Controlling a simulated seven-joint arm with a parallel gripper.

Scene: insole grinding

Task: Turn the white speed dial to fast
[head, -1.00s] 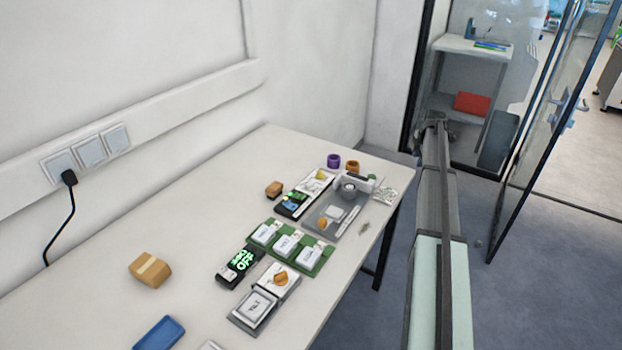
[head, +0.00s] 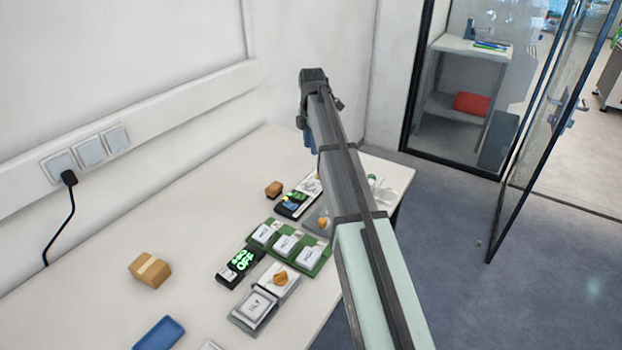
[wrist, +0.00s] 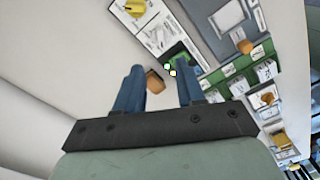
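No all-white dial stands out, and I cannot tell which knob is the speed dial. A white panel with a yellow knob (wrist: 135,8) shows at the top of the wrist view. Its visible edge also shows in the head view (head: 312,184), partly behind my arm. Another white panel carries an orange knob (head: 281,278), nearer on the table. The dial markings are too small to read. My gripper (wrist: 160,75) has its two blue fingers apart, with nothing held. It is above the far part of the table, clear of the panels.
A black box with a green display (head: 240,263), a green board with several white buttons (head: 268,235) and a small brown block (head: 273,189) are on the table. A tan block (head: 150,269) and a blue item (head: 159,333) lie nearer. The left tabletop is mostly clear.

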